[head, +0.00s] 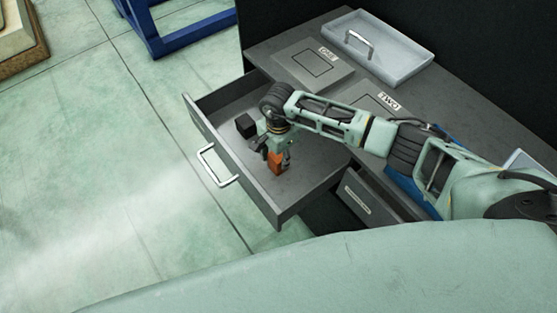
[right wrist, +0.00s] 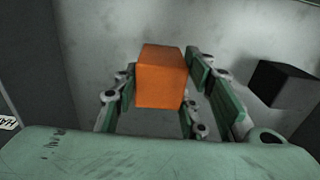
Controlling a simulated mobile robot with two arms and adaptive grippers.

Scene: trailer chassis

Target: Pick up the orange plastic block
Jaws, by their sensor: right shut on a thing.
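The orange plastic block (head: 276,162) is inside the open grey drawer (head: 310,178), at my right gripper (head: 275,160). In the right wrist view the orange block (right wrist: 161,78) sits between the two green-padded fingers of my right gripper (right wrist: 160,85). The gripper is shut on it. I cannot tell whether the block touches the drawer floor. My left gripper is in neither view.
A black block (head: 245,125) lies in the drawer beside the gripper, and it also shows in the right wrist view (right wrist: 280,84). The desktop (head: 290,42) above holds a grey tray (head: 395,60) with a handle. A blue frame (head: 185,35) stands at the back left.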

